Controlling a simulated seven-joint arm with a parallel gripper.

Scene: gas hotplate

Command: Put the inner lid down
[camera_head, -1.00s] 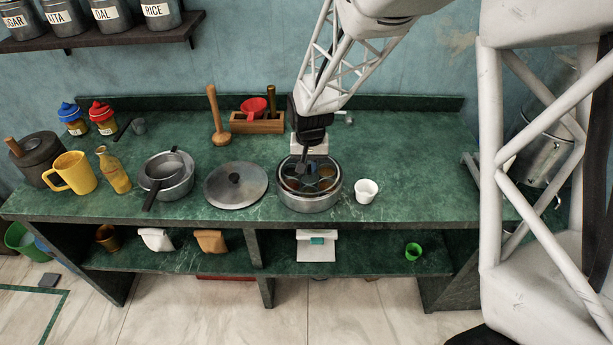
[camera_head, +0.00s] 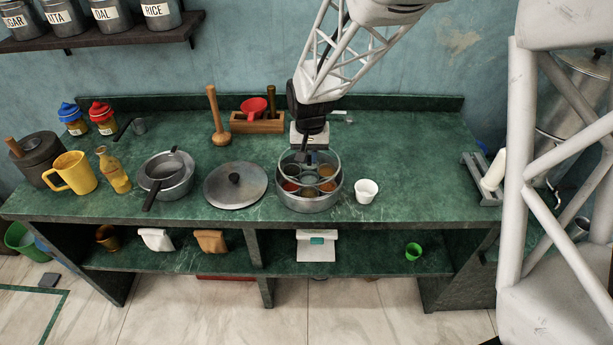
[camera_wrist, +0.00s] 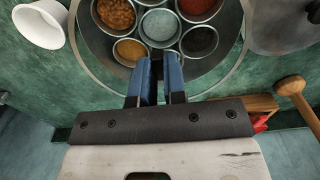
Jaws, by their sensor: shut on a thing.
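The inner lid (camera_head: 325,167) looks like a thin, see-through disc with a narrow rim. My gripper (camera_head: 308,160) is shut on its middle and holds it a little above the round steel spice box (camera_head: 308,204). Small spice bowls show through the lid, including an orange one (camera_wrist: 116,14) and a pale one (camera_wrist: 160,27). The outer lid (camera_head: 237,190), a steel disc with a dark knob, lies on the counter just left of the box.
A white cup (camera_head: 366,191) stands close to the right of the box. A pan (camera_head: 166,180) is left of the outer lid. A wooden rack (camera_head: 258,123) with a red funnel stands behind. The green counter (camera_head: 430,170) is clear right of the cup.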

